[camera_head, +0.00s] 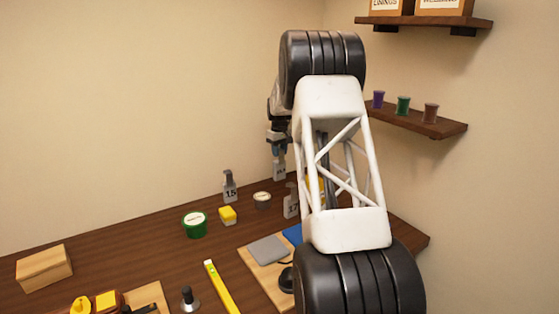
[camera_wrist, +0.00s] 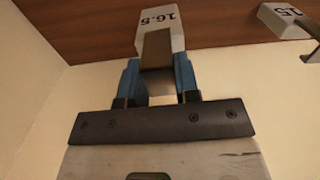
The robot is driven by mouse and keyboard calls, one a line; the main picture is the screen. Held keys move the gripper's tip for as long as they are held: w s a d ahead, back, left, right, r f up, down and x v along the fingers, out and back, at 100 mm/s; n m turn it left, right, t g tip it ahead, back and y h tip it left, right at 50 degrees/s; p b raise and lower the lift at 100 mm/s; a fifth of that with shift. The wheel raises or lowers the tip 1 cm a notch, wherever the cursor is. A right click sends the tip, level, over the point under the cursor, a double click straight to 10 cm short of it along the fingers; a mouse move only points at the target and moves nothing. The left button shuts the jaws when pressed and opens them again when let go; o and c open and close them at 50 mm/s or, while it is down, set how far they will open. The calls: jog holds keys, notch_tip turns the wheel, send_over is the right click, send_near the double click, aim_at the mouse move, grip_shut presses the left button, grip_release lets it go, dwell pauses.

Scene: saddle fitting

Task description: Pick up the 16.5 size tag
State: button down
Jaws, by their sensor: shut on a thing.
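The 16.5 size tag (camera_wrist: 160,28) is a pale block with black printing and a grey upright part. In the wrist view, the blue fingers of my gripper (camera_wrist: 160,82) are shut on its grey part from both sides. In the head view, my gripper (camera_head: 279,152) points down at the back of the table with the tag (camera_head: 279,172) below it. There the tag shows against the wall, just above the table's back edge, and looks clear of the top. Its printing is too small to read there.
A 15 tag (camera_head: 229,190) stands to the left and a 17 tag (camera_head: 291,207) stands nearer, partly beside my arm. A green tub (camera_head: 194,226), a yellow block (camera_head: 228,216) and a small round tin (camera_head: 262,200) are close by. Shelves (camera_head: 425,123) hang on the right wall.

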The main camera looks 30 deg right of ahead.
jog(key=shift+r, duration=2.05)
jog(key=shift+s+a, duration=0.1)
